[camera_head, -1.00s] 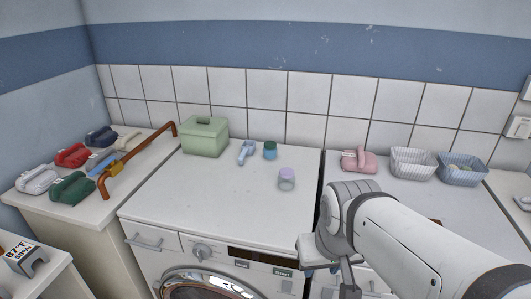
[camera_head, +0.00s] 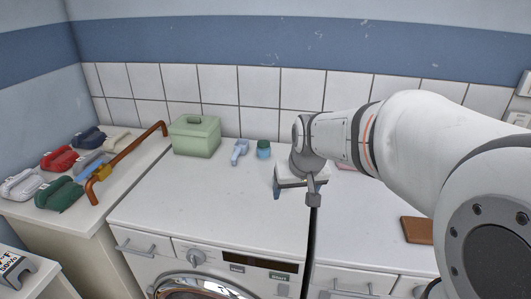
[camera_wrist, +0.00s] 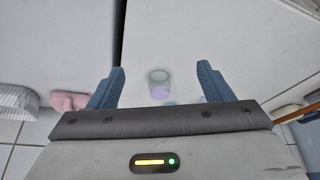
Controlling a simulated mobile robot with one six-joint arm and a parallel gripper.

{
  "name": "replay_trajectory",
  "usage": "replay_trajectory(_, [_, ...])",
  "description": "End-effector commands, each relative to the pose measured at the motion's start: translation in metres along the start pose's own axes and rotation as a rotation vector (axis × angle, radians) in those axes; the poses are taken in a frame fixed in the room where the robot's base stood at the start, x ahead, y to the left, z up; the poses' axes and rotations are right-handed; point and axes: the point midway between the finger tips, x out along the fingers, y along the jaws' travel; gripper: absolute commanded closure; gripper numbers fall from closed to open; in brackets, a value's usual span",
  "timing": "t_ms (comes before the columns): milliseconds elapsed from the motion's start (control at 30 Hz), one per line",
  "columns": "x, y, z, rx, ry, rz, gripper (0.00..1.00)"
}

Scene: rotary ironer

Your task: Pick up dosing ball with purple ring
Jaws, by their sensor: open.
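The dosing ball with the purple ring (camera_wrist: 159,84) shows in the wrist view as a small translucent cup with a pale purple band. It stands on the white machine top, between my two blue fingers in the picture, with clear space on both sides. In the head view it is hidden behind my gripper (camera_head: 294,191), which hangs over the right part of the washer top. My gripper (camera_wrist: 160,68) is open, with nothing touching its fingers. How far it is above the ball is hard to tell.
A green lidded box (camera_head: 196,138), a pale blue bottle-like item (camera_head: 239,152) and a blue-teal jar (camera_head: 263,149) stand behind on the washer top (camera_head: 190,200). A pink item (camera_wrist: 69,101) lies on the neighbouring top. The front of the washer top is clear.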

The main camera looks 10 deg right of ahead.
Motion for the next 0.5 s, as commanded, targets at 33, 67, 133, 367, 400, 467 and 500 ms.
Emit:
replay_trajectory(33, [0.014,0.002,-0.026,-0.005,0.013,-0.002,0.27])
replay_trajectory(67, [0.022,0.003,-0.04,-0.008,0.024,-0.003,0.27])
replay_trajectory(133, [0.039,0.004,-0.07,-0.015,0.05,-0.005,0.27])
replay_trajectory(367, [0.084,0.01,-0.131,-0.03,0.11,-0.006,0.27])
replay_trajectory(400, [0.088,0.011,-0.136,-0.032,0.116,-0.005,0.27])
replay_trajectory(467, [0.093,0.011,-0.141,-0.033,0.123,-0.005,0.27])
replay_trajectory(500, [0.097,0.011,-0.144,-0.034,0.124,-0.005,0.27])
